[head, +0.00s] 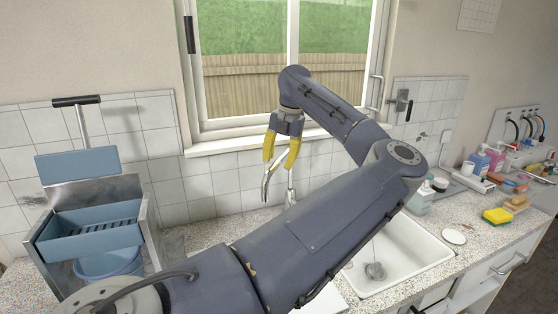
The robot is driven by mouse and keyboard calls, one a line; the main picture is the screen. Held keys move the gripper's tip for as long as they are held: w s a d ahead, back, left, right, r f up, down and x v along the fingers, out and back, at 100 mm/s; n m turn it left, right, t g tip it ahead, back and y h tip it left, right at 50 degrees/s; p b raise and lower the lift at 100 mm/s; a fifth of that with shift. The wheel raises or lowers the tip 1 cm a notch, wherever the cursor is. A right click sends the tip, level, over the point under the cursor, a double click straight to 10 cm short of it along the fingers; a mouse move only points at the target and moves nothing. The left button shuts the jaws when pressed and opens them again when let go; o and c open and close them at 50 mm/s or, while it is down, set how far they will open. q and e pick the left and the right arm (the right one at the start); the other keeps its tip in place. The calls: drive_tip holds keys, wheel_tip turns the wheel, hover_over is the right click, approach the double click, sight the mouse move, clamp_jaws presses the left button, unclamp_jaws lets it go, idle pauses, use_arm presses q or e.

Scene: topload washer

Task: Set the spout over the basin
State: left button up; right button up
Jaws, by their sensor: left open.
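The chrome spout (267,183) stands at the back of the counter, below the window. It points to the left and toward the front, over the counter left of the basin as far as I can see. The white basin (425,250) is set into the counter at the right, partly hidden behind my left arm. My left gripper (278,163) has yellow fingers, points down and is open, just above the spout. The upper part of the spout is close to the fingers; I cannot tell if they touch. My right gripper is not in view.
A blue mop wringer and bucket (95,240) stand at the left. Soap bottles (478,164), a yellow sponge (497,216) and a white round lid (454,237) are on the right counter. The window (240,80) and tiled wall close off the back.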

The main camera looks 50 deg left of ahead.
use_arm(q)
drive_tip(key=shift+f, duration=0.1)
drive_tip(key=shift+c, duration=0.3)
clamp_jaws()
